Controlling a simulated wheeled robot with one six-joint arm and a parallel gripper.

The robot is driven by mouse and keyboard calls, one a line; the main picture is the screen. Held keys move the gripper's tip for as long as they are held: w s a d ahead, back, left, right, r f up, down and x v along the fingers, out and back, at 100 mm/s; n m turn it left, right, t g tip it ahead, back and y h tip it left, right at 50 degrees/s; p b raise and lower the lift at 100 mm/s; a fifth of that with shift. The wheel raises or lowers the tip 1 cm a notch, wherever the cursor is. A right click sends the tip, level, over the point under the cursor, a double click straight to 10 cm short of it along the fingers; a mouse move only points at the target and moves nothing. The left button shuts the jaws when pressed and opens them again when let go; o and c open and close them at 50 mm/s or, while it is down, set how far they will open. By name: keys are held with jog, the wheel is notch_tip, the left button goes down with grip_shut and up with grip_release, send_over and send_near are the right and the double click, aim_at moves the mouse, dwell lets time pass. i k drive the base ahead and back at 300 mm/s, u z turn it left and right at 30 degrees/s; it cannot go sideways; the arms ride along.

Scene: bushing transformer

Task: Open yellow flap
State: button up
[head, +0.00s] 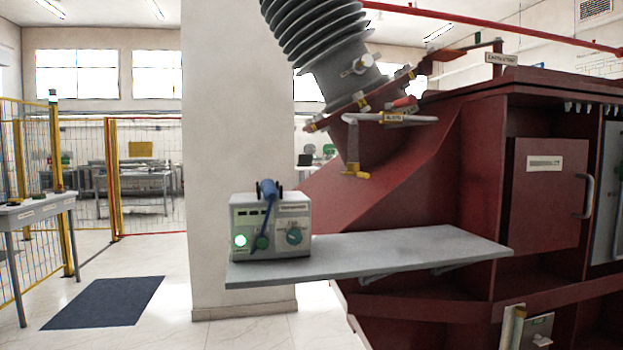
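Several small yellow parts show on and below the tilted grey ribbed bushing (318,38). One yellow piece (356,174) sits at the lower end of a grey bracket (352,148) under the red flange. Another yellow fitting (363,104) is on the flange. I cannot tell which of these is the flap, or whether it is open. My gripper is not in view.
A grey control box (270,228) with a blue-handled item (267,190) stands on a grey shelf (400,246) in front of the dark red transformer (440,160). A white column (230,120) stands behind. A side table (35,210) and yellow fence are left. Floor lies between.

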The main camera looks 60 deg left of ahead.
aim_at(361, 174)
jog(key=u, duration=0.05)
jog(key=k, duration=0.35)
jog(key=u, duration=2.7)
jog(key=i, duration=0.15)
jog(key=z, duration=0.95)
